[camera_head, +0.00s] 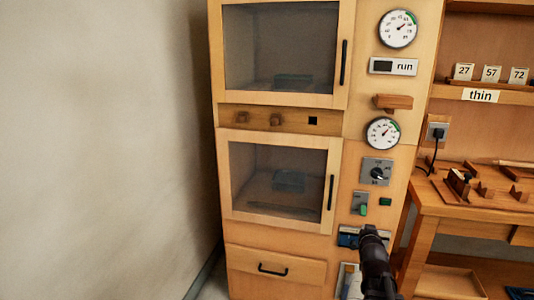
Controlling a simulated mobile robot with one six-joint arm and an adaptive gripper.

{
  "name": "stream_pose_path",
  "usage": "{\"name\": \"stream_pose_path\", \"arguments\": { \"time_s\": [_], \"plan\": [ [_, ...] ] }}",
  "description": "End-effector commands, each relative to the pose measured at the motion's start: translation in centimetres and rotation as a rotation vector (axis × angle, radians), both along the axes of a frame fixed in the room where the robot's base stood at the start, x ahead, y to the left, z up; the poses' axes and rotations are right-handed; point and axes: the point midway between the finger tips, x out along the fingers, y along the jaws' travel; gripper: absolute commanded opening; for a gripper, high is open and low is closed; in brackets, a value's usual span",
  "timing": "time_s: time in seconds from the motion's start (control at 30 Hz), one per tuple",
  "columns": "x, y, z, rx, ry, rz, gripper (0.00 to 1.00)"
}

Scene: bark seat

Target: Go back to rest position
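My gripper (369,233) shows as a dark shape at the lower middle right, seen from behind. Its tip is in front of a blue-and-silver panel (347,237) low on the wooden cabinet's right column. I cannot tell whether it touches the panel. The fingers are too small and dark to tell whether they are open or shut, and I see nothing held.
The wooden cabinet (232,258) has two closed glass doors, the upper (280,45) and the lower (283,170). A green switch (362,210) and a dial (376,172) sit above my gripper. A workbench (470,205) stands right; a bare wall (100,150) fills the left.

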Motion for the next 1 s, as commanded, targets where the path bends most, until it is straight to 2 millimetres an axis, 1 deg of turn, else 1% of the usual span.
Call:
{"name": "stream_pose_path", "arguments": {
  "time_s": [0.17, 0.27, 0.47, 0.6, 0.77, 1.0],
  "plan": [
    [-0.3, 1.7, -1.7, 0.028, 0.094, 0.019, 0.00],
    [-0.8, 3.1, -3.2, 0.051, 0.175, 0.035, 0.00],
    [-2.2, 6.4, -6.3, 0.097, 0.363, 0.074, 0.00],
    [-3.7, 8.8, -8.2, 0.125, 0.496, 0.102, 0.00],
    [-5.8, 11.4, -10.2, 0.151, 0.649, 0.136, 0.00],
    [-9.5, 15.2, -12.4, 0.183, 0.883, 0.186, 0.00]
  ]
}}
